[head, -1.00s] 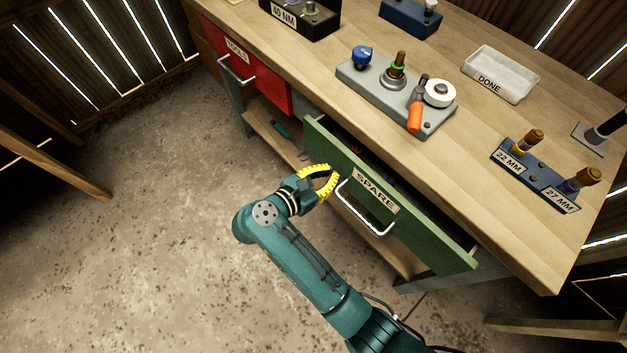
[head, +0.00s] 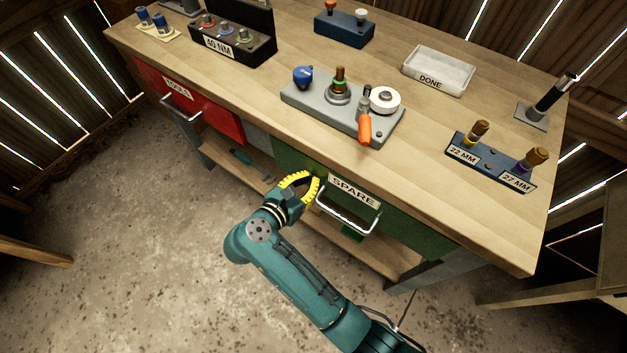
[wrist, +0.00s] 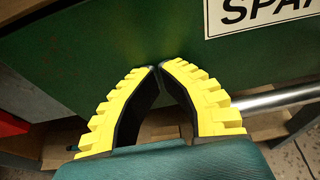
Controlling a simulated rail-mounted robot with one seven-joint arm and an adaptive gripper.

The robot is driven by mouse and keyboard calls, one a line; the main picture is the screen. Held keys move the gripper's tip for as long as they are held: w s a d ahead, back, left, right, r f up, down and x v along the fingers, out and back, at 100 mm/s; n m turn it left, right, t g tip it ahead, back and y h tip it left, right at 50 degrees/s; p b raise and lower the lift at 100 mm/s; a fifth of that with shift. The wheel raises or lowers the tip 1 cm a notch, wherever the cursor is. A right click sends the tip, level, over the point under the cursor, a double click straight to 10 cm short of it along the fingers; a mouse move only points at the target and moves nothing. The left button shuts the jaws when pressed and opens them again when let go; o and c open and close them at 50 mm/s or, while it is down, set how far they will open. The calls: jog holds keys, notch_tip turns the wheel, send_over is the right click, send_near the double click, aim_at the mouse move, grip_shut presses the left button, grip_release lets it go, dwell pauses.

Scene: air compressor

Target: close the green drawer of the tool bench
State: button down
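The green drawer (head: 408,228) labelled SPARE sits under the right part of the tool bench (head: 230,95). Its front looks about flush with the bench frame, and no drawer inside shows. Its silver handle (head: 350,222) sticks out below the label. My gripper (head: 318,180) is at the left part of the drawer front, left of the handle. In the wrist view its yellow-backed fingers (wrist: 160,70) meet at the tips, with nothing between them, right at the green front (wrist: 85,55). Whether the tips touch the front I cannot tell for certain.
A red drawer (head: 215,108) labelled TOOLS is at the left, shut. A low wooden shelf (head: 240,172) runs beneath the drawers. The bench top holds a grey fixture (head: 310,100), a DONE tray (head: 438,72) and a socket holder (head: 490,165). The concrete floor at left is clear.

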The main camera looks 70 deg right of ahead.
jog(key=f+p+v, duration=0.1)
jog(key=p+v, duration=0.1)
jog(key=v, duration=1.1)
jog(key=shift+w+a+p, duration=0.15)
jog(key=shift+a+p, duration=0.2)
jog(key=shift+a, duration=0.25)
